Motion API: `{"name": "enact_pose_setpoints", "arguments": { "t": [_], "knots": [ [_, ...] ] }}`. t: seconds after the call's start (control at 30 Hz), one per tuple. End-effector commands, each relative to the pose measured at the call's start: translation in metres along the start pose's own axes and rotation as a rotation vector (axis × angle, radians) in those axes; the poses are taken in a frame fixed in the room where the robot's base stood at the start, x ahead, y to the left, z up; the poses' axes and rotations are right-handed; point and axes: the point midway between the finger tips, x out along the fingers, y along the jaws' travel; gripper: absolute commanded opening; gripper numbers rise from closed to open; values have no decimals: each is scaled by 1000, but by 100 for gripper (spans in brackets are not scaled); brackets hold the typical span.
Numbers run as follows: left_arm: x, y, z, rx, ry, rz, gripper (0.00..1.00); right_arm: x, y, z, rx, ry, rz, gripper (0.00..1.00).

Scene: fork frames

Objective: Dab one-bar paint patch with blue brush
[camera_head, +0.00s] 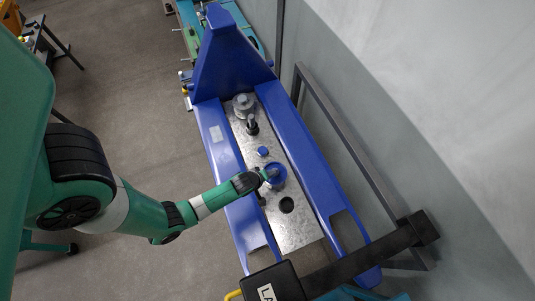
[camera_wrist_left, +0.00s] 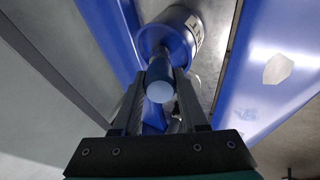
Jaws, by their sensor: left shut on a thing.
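My left gripper (camera_head: 267,176) reaches in from the left over the metal plate. In the left wrist view its fingers (camera_wrist_left: 160,95) are shut on a dark blue handle with a pale blue end (camera_wrist_left: 160,90), which looks like the blue brush. The handle points into or over a blue-rimmed can (camera_wrist_left: 172,38); the brush's far end is hidden. The same can shows in the head view (camera_head: 279,181). A pale patch (camera_head: 217,133) is on the left blue rail, and a pale patch (camera_wrist_left: 278,69) shows on a blue rail in the wrist view. I cannot make out any bars on them.
The blue fork frame (camera_head: 297,146) has a metal plate (camera_head: 298,231) between its rails. A grey pot (camera_head: 243,108), a black upright piece (camera_head: 252,127) and a small blue piece (camera_head: 262,151) stand farther back. A dark hole (camera_head: 286,204) is nearer. A black beam (camera_head: 363,258) crosses the lower right.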

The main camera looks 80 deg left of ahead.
Motion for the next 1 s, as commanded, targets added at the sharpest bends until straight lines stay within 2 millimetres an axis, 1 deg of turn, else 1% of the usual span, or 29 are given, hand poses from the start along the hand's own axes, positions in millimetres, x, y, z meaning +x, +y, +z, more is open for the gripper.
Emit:
{"name": "enact_pose_setpoints", "arguments": {
  "t": [0.03,0.1,0.63,0.73,1.0],
  "knots": [
    [-6,4,-2,0,0,1,0,5,0,-5,0,0,0,79],
    [-12,8,-4,0,0,2,0,10,0,-10,0,0,0,79],
    [-54,33,-19,0,1,4,0,44,0,-41,0,0,0,79],
    [-57,35,-20,0,1,4,0,47,0,-44,0,0,0,79],
    [-56,34,-19,0,1,4,0,46,0,-42,0,0,0,79]
  ]
}}
